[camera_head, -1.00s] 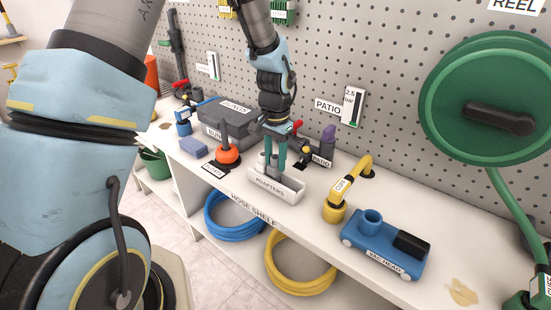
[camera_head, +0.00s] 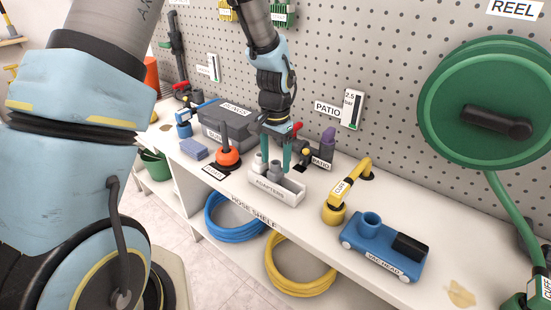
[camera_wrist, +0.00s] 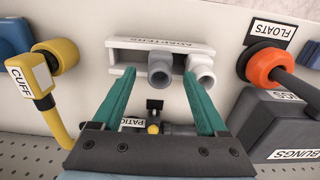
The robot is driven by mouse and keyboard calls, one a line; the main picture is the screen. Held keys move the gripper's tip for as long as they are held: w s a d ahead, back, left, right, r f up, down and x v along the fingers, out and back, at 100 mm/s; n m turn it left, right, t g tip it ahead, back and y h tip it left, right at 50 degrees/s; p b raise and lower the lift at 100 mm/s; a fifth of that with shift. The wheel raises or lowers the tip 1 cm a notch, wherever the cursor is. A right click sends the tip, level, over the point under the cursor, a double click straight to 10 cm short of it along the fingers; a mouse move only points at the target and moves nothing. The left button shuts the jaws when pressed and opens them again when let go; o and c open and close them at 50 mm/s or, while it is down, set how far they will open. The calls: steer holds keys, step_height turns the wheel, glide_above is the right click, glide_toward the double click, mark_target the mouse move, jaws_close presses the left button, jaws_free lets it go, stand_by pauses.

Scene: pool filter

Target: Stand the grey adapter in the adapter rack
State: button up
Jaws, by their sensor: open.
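The adapter rack (camera_head: 291,194) is a white open tray labelled ADAPTERS on the shelf; it also shows in the wrist view (camera_wrist: 124,57). The grey adapter (camera_head: 277,171) stands upright in the rack, near its middle. In the wrist view the grey adapter (camera_wrist: 160,68) shows its round open end. A white adapter (camera_head: 260,163) stands beside it, also seen in the wrist view (camera_wrist: 201,70). My gripper (camera_head: 277,161) is open and empty just above the grey adapter, with its teal fingers apart on either side. The lower end of the grey adapter is hidden inside the rack.
A yellow cuff fitting (camera_head: 345,193) and a blue vac head (camera_head: 382,247) are right of the rack. An orange float (camera_head: 228,158) and a grey bungs box (camera_head: 222,122) are left. Patio valve parts (camera_head: 305,154) lie close behind. The pegboard (camera_head: 400,110) rises at the back.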

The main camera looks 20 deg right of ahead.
steer(key=shift+r+p, duration=1.95)
steer(key=shift+r, duration=0.6)
